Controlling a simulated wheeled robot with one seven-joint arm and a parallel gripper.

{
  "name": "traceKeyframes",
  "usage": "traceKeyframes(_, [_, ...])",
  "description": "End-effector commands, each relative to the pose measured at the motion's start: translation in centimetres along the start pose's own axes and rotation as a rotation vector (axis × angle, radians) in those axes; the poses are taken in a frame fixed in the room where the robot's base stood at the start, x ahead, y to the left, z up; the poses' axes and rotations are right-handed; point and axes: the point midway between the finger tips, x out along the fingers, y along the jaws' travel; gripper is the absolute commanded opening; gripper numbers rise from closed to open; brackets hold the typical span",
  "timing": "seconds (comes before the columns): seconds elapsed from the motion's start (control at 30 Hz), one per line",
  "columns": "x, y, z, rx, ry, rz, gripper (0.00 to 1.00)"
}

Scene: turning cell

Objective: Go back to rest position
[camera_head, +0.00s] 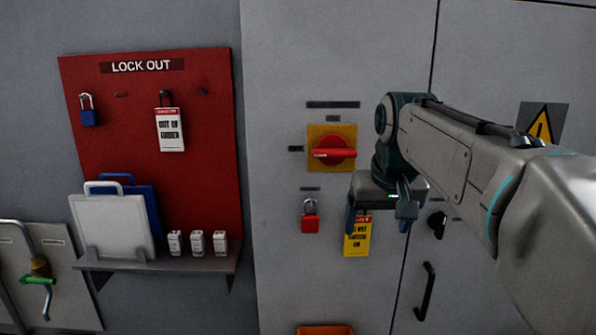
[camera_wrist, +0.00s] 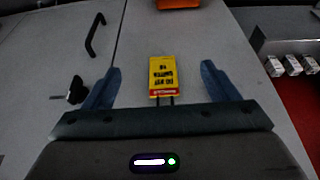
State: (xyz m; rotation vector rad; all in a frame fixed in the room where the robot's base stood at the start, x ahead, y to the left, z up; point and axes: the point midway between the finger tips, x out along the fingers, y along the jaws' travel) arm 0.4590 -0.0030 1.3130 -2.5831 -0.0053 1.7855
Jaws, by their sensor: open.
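My gripper (camera_head: 378,222) is in front of the grey cabinet, below and to the right of the red rotary switch (camera_head: 335,153) on its yellow plate. It is open and empty. The yellow tag (camera_head: 357,240) hangs on the cabinet, its upper part hidden behind my gripper. In the wrist view the tag (camera_wrist: 163,74) shows between my spread fingers (camera_wrist: 161,80), with a gap on both sides. What the tag hangs from cannot be made out. A red padlock (camera_head: 310,222) hangs below the switch, left of the tag.
A red lockout board (camera_head: 210,90) carries a blue padlock (camera_head: 90,116) and a white tag (camera_head: 170,130). Its shelf (camera_head: 150,262) juts out. A black door handle (camera_head: 425,291) and a black knob (camera_head: 437,222) protrude at right. An orange bin (camera_head: 325,330) is low down.

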Motion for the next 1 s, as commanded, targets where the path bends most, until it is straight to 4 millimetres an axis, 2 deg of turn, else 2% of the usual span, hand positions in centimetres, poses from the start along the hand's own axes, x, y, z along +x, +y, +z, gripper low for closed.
traceKeyframes(0.03, [0.8,0.0,1.9,0.000,-0.006,0.000,0.81])
traceKeyframes(0.4, [7.8,-0.1,15.8,-0.005,-0.042,0.001,0.81])
traceKeyframes(0.53, [9.9,-0.1,19.7,-0.006,-0.051,0.003,0.81])
traceKeyframes(0.6, [10.7,-0.1,21.1,-0.006,-0.055,0.004,0.81])
traceKeyframes(0.7, [11.3,-0.3,22.2,-0.006,-0.056,0.004,0.81])
traceKeyframes(1.0, [11.5,-0.3,22.6,-0.006,-0.058,0.004,0.81])
